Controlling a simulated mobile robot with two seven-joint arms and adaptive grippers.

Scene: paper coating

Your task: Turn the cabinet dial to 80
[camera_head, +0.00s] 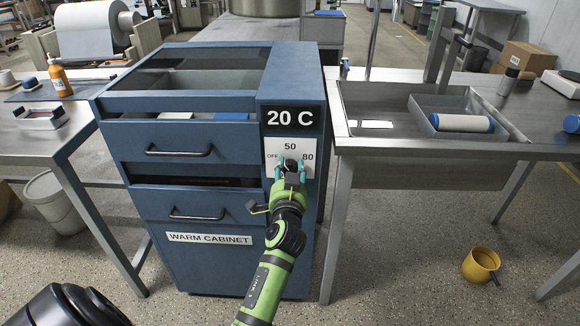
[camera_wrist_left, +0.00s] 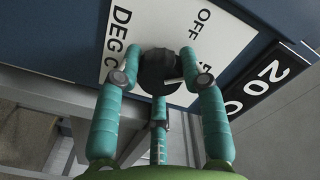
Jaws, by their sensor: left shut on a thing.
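The blue warm cabinet (camera_head: 215,270) stands in the middle of the head view. Its display (camera_head: 292,118) reads 20 C. Below it, a white dial plate (camera_head: 272,146) carries the marks OFF, 50 and 80. The dark round dial (camera_wrist_left: 158,72) is between the teal fingers of my left gripper (camera_wrist_left: 160,78) in the left wrist view. My left gripper (camera_head: 291,175) is shut on the dial at the cabinet's front. In the head view the fingers cover much of the dial, and I cannot tell its setting. My right gripper is not in view.
Two drawers with black handles (camera_head: 180,152) are left of the dial. A steel sink table (camera_head: 400,170) adjoins the cabinet on the right, and another steel table (camera_head: 30,150) stands left. A yellow mug-like pot (camera_head: 481,265) is on the floor.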

